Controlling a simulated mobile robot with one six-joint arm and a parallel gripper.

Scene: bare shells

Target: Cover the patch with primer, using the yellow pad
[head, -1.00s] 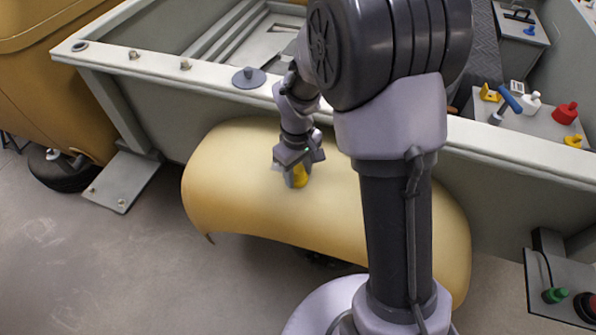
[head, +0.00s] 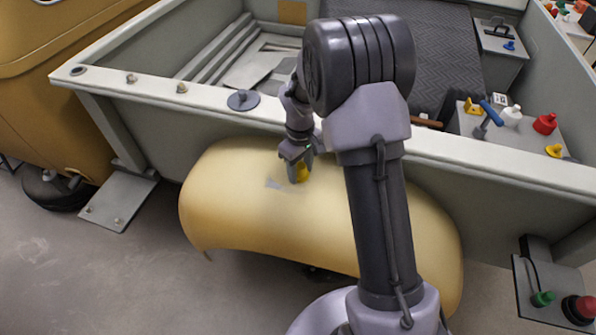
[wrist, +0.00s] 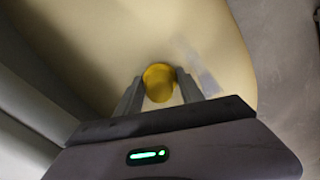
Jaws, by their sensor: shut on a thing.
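My gripper (head: 297,170) is shut on the yellow pad (head: 302,174), low over the curved yellow fender (head: 225,200). In the wrist view the pad (wrist: 159,82) is a round yellow knob between both fingers. Its underside is hidden, so I cannot tell whether it touches the fender. A small grey patch (head: 273,184) shows on the fender just left of the pad. In the wrist view the grey patch (wrist: 206,82) lies to the right of the fingers, with a fainter grey streak beyond it. I cannot tell whether primer is on it.
A grey trailer side with a pale rim (head: 215,103) stands behind the fender. A dark disc (head: 242,100) sits on the rim. A side shelf holds a blue-handled tool (head: 490,113), a white bottle (head: 511,116) and a red knob (head: 545,123). Green and red knobs sit lower right.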

